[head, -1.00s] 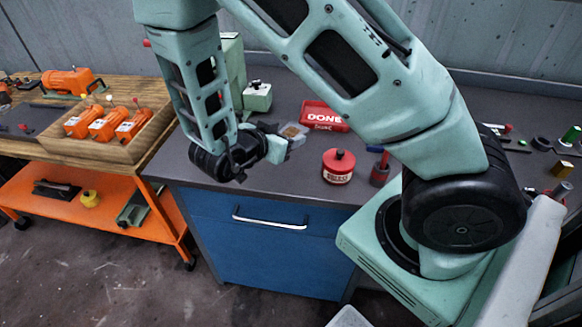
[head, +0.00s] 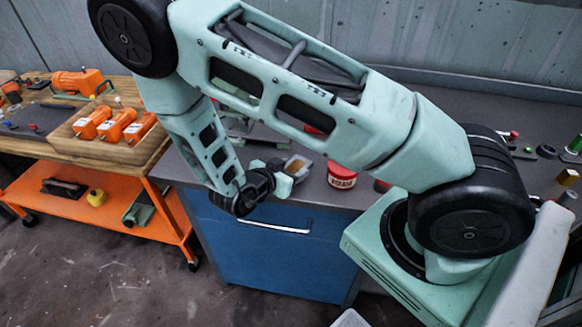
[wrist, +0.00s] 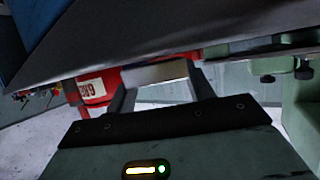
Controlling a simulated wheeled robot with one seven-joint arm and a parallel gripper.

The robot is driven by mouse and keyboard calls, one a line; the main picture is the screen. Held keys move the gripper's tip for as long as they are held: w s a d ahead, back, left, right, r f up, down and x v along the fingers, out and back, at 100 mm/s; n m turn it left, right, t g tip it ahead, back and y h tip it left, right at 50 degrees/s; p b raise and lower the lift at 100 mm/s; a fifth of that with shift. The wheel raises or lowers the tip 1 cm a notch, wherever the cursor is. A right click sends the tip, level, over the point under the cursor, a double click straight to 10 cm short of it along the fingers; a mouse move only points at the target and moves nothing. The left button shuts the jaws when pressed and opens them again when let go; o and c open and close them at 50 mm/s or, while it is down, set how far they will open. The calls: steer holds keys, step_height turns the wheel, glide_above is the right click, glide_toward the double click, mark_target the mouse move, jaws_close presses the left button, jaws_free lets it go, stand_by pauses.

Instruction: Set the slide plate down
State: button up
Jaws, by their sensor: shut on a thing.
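My gripper (wrist: 165,88) is shut on a pale, flat-edged piece, probably the slide plate (wrist: 155,72), in the wrist view. The piece spans between the two fingers. In the head view my gripper (head: 283,184) is near the front edge of the dark bench top (head: 400,110), above the blue cabinet (head: 260,250).
A green metal structure (wrist: 300,110) is right in the wrist view. My arm hides much of the bench.

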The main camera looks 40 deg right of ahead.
steer(key=shift+f, duration=0.15)
steer(key=shift+f, duration=0.1)
steer(key=o, duration=1.4)
steer(key=shift+f+b, duration=0.15)
steer(key=shift+b, duration=0.25)
